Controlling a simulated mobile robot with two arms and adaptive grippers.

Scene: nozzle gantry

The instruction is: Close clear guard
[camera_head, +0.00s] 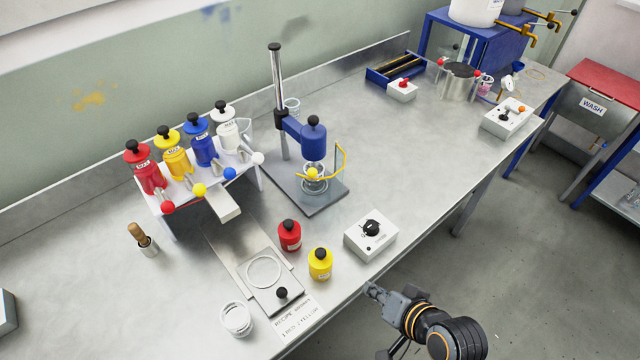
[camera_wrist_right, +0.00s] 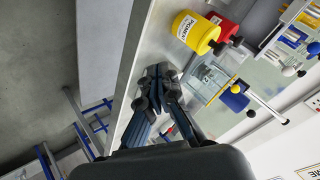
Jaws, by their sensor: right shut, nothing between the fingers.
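The clear guard (camera_head: 341,160) is on the blue mixer stand (camera_head: 300,132) and shows mainly by its yellow edging. The guard stands at the right and front side of the small glass vessel under the mixer head; its clear panel is hard to make out, and I cannot tell its exact angle. My right gripper (camera_head: 372,290) is shut and empty near the front bench edge, below the white dial box and well apart from the guard. In the wrist view my right gripper (camera_wrist_right: 160,78) has its fingers together, touching nothing. My left gripper is not in view.
A white dial box (camera_head: 370,235), a yellow jar (camera_head: 320,264) and a red jar (camera_head: 289,236) stand between my right gripper and the mixer. A dispenser rack (camera_head: 238,205) with coloured bottles stands left of the mixer.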

